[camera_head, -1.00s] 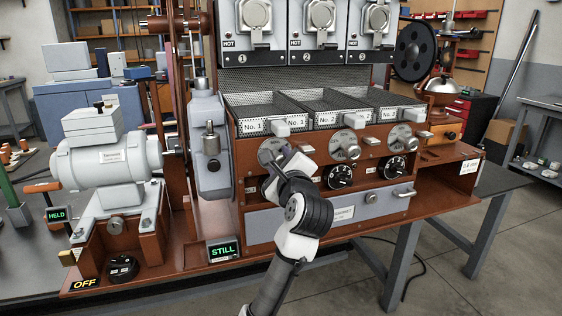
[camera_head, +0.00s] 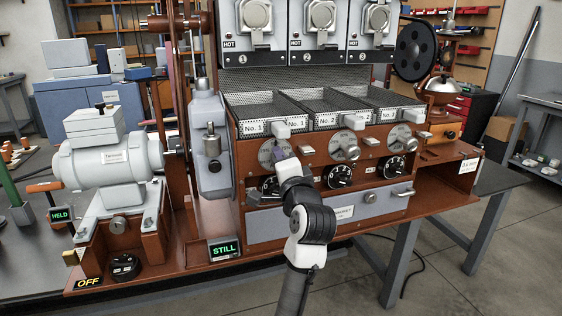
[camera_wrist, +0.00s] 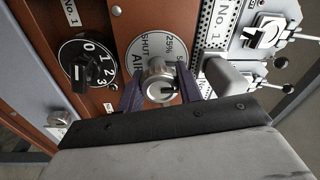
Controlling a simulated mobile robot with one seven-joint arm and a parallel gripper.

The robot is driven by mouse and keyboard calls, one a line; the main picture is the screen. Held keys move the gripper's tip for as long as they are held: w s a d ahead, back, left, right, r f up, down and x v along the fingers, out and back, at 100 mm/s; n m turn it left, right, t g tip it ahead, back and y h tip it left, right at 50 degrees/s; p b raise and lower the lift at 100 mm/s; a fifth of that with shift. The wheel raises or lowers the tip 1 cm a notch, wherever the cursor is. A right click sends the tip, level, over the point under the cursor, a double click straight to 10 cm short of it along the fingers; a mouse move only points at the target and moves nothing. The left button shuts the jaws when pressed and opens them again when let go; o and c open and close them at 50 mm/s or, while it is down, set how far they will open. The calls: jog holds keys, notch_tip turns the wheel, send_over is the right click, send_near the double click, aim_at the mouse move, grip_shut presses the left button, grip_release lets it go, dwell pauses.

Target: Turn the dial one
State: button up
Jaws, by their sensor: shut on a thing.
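The leftmost silver round dial plate (camera_head: 268,152), below tray No. 1, has my gripper (camera_head: 279,157) at its knob. In the wrist view this plate (camera_wrist: 148,45) is marked AIR, SHUT and 25%. My gripper's two dark fingers (camera_wrist: 160,92) stand on either side of its silver knob (camera_wrist: 158,70) and are shut on it. A black dial numbered 0 to 3 (camera_wrist: 84,62) sits beside it in the wrist view. In the head view that black dial (camera_head: 270,186) is at lower left of my gripper, partly hidden.
Two more silver dials (camera_head: 345,144) and black dials (camera_head: 339,176) lie to the right. A grey drawer front (camera_head: 268,225) runs below. Tray No. 1's grey handle (camera_wrist: 225,78) is close to the fingers. A green STILL sign (camera_head: 223,248) stands at lower left.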

jog(key=n+y, duration=0.1)
jog(key=n, duration=0.6)
jog(key=shift+f, duration=0.1)
jog(key=n, duration=0.6)
jog(key=shift+f+g+y, duration=0.1)
jog(key=shift+g+y, duration=0.2)
jog(key=n+b, duration=0.1)
jog(key=n, duration=0.5)
jog(key=shift+d+n+g+b, duration=0.15)
jog(key=shift+n+g+b, duration=0.15)
jog(key=shift+b, duration=0.1)
jog(key=n+b, duration=0.1)
jog(key=n, duration=0.5)
jog(key=shift+y+b, duration=0.3)
jog(key=shift+b, duration=0.1)
jog(key=o, duration=1)
jog(key=v, duration=1.3)
jog(key=shift+s+d+r+b, duration=0.25)
jog(key=shift+s+r+b, duration=0.1)
jog(key=shift+b, duration=0.05)
